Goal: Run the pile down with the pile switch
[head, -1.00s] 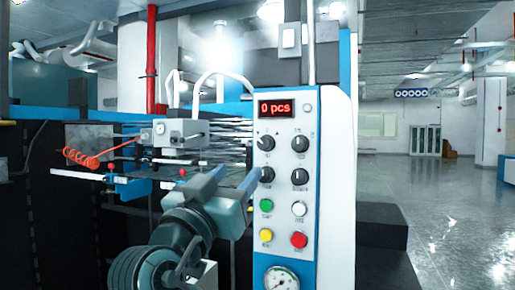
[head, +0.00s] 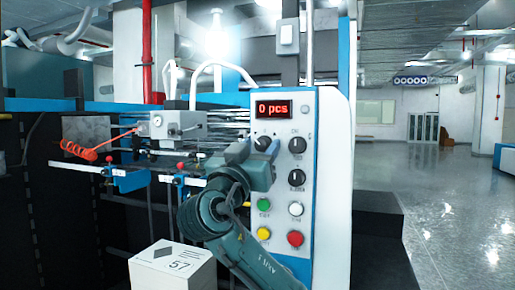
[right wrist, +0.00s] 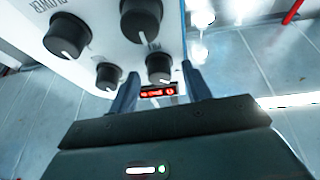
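The control panel (head: 277,205) stands in the middle of the head view, with a red "0 pcs" display (head: 273,109). The pile switch appears to be its upper left black knob (head: 263,143), under the display. In the right wrist view this knob (right wrist: 159,68) is between my fingers, its partly readable label starting "PI". My right gripper (head: 252,153) is at the knob from the lower left. In the right wrist view its fingers (right wrist: 160,82) are apart, with a gap on either side of the knob. My left gripper is out of view.
Other knobs (head: 297,146) (head: 296,178) and green, white, yellow and red buttons (head: 295,239) are close by. Machine rods and a red coiled hose (head: 88,151) are at left. A white block marked 57 (head: 172,267) is at the bottom. The floor (head: 450,200) at right is clear.

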